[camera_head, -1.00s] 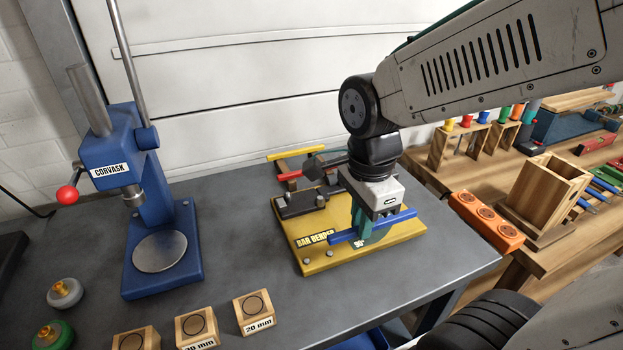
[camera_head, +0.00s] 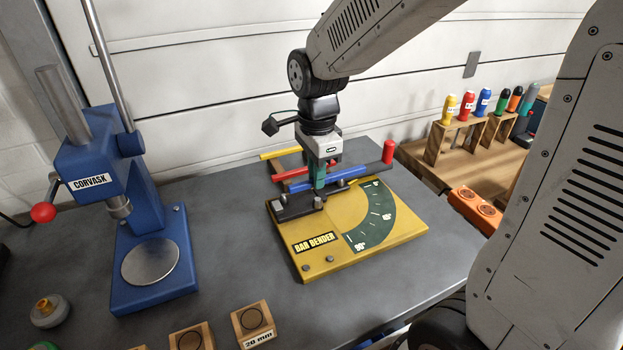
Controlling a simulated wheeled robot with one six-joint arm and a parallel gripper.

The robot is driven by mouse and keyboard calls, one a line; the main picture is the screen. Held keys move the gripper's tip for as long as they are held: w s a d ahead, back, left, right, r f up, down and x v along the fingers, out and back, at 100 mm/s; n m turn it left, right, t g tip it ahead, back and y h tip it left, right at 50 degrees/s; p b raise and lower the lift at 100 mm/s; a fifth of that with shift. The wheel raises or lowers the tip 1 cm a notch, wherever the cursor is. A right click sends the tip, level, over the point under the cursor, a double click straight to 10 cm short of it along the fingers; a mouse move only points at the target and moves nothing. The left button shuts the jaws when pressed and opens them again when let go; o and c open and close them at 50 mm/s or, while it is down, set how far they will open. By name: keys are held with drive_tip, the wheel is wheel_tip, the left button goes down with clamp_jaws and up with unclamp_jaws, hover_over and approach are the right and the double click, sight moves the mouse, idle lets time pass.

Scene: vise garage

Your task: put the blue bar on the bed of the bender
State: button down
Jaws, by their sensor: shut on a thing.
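The blue bar (camera_head: 350,172) lies roughly level between the fingers of my gripper (camera_head: 319,183), at the back part of the bar bender. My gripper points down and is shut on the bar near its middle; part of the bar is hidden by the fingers. The bar bender (camera_head: 330,262) has a yellow base plate with a green angle scale (camera_head: 372,222) and a dark block (camera_head: 290,208) at its left. I cannot tell whether the bar touches the bender or hangs just above it.
The bender's dark lever with a red knob (camera_head: 388,151) points right, behind the bar. A red bar (camera_head: 288,174) and a yellow bar (camera_head: 280,153) lie behind. A blue press (camera_head: 150,262) stands left. Wooden blocks (camera_head: 252,322) sit in front.

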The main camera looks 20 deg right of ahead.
drive_tip(key=shift+w+f, duration=0.2)
drive_tip(key=shift+w, duration=1.3)
drive_tip(key=shift+s+f, duration=0.1)
drive_tip(key=shift+f, duration=1.6)
drive_tip(key=shift+f, duration=0.15)
drive_tip(key=shift+f, duration=0.4)
drive_tip(key=c, duration=1.5)
unclamp_jaws()
drive_tip(key=shift+f, duration=0.1)
drive_tip(key=shift+o, duration=0.2)
drive_tip(key=shift+s, duration=0.1)
